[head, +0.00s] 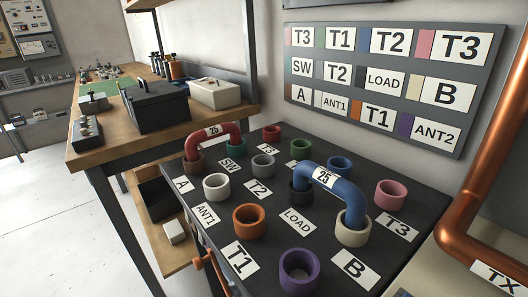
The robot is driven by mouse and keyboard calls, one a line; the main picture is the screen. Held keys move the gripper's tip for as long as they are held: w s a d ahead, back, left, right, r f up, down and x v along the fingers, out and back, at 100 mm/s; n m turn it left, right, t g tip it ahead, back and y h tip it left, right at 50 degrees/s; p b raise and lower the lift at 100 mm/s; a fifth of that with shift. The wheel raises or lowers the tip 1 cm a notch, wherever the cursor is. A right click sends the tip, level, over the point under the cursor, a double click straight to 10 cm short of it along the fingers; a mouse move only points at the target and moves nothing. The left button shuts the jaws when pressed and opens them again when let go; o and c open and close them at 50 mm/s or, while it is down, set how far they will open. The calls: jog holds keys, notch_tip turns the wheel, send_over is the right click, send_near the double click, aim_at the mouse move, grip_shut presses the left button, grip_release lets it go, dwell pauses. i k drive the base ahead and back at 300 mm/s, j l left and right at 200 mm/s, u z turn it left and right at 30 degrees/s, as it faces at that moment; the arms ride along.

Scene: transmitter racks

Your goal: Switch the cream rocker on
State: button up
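I cannot make out a cream rocker for certain in the head view. A small cream-white block (175,232) lies on the low wooden shelf at the lower left, too small to identify. A grey device with a row of small dark knobs or switches (87,135) stands on the bench's near corner; their colours are unclear. A cream-white box (215,92) stands farther back on the bench. My gripper does not show in this view, so its opening is hidden.
A black patch panel (330,268) with coloured sockets fills the front. A red link (196,138) and a blue link (343,190) bridge sockets. A copper pipe (490,160) stands right, a label board (385,80) behind. A black box (152,105) sits on the bench. Floor is clear left.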

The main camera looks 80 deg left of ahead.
aim_at(187, 217)
jog(key=u, duration=2.65)
